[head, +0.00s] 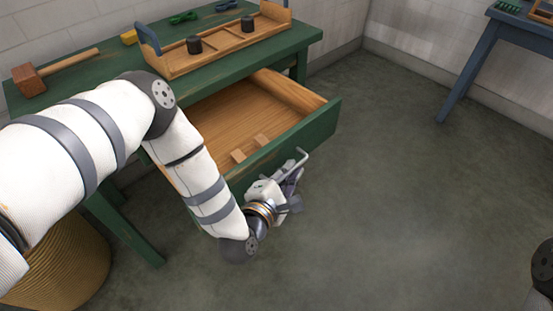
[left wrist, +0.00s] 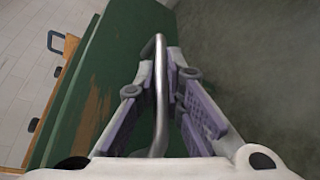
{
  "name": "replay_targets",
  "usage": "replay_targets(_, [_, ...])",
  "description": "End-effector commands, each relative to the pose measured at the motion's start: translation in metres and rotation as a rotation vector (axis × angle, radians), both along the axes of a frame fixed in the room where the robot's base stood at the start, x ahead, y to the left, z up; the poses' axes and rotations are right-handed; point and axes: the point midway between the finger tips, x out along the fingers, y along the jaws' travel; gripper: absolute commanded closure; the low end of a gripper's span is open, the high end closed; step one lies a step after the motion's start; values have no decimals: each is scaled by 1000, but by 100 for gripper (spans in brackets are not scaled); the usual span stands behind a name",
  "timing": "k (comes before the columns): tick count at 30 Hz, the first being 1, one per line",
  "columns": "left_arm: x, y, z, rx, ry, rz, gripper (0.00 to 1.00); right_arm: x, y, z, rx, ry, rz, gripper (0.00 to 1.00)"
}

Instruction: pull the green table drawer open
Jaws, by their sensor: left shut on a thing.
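The green table (head: 215,38) stands at the back left. A metal bar handle (head: 300,158) is on the drawer's green front. My left gripper (head: 290,188) is at the handle, shut on it. In the left wrist view the handle (left wrist: 160,80) runs between the purple-padded fingers (left wrist: 172,100), with the green drawer front (left wrist: 115,70) beside it. My right gripper is not in view; only a dark piece of my body shows at the right edge.
A basket (head: 75,262) stands below left. A blue table (head: 470,62) is at upper right. The floor between is clear.

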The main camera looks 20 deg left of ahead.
Motion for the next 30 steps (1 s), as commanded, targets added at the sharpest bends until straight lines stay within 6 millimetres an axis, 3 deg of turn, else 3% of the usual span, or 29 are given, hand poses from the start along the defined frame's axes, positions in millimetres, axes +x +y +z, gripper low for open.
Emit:
replay_targets(6, [-5,-11,0,0,0,-1,100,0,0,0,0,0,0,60])
replay_targets(17, [-5,-11,0,0,1,-1,100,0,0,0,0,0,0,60])
replay_targets(18, [-5,-11,0,0,1,-1,86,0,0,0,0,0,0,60])
replay_targets(20, [-5,-11,0,0,1,-1,72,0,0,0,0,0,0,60])
replay_targets(30, [-8,-11,0,0,2,-1,70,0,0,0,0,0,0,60])
